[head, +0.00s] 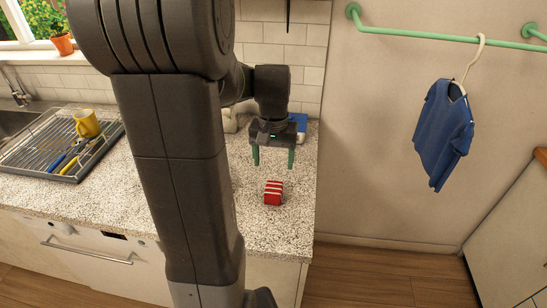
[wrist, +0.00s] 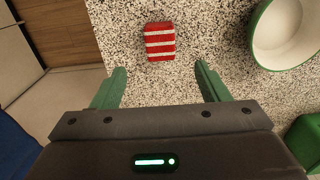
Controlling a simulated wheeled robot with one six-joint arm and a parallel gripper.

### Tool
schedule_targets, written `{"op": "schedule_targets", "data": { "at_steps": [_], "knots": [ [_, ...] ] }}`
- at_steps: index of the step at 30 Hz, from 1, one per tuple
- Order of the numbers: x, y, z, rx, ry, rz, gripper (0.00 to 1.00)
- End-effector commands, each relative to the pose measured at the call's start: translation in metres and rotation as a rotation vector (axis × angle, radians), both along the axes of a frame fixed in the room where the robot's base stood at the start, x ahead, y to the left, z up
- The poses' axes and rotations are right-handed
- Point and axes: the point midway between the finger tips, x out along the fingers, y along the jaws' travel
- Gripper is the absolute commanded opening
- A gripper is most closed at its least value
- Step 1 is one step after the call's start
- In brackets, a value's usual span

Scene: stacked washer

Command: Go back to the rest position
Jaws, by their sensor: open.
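My gripper (head: 273,157) hangs above the speckled counter (head: 225,205) in the head view, its two green fingers pointing down. It is open, and nothing is between its fingers. In the wrist view the open gripper (wrist: 160,85) shows at the bottom, both fingers apart. A red block with white stripes (head: 273,193) sits on the counter below the gripper, apart from the fingers. The red block also shows in the wrist view (wrist: 159,41), beyond the fingertips. My dark arm covers part of the counter in the head view.
A dish rack (head: 40,150) with a yellow mug (head: 87,123) is at the left. A white bowl with a green rim (wrist: 285,32) and a green object (wrist: 303,145) are in the wrist view. A blue shirt (head: 444,130) hangs from a green rail (head: 440,36) at the right.

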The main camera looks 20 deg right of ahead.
Motion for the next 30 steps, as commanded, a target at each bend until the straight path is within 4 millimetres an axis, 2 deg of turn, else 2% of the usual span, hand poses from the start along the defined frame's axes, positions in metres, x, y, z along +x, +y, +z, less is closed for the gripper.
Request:
{"op": "schedule_targets", "data": {
  "at_steps": [14,20,30],
  "knots": [
    [0.0,0.0,-0.001,0.001,0.002,0.0,0.69],
    [-0.001,0.0,-0.026,0.003,0.005,0.0,0.69],
    [-0.001,0.0,-0.091,0.003,0.005,0.0,0.69]
  ]
}}
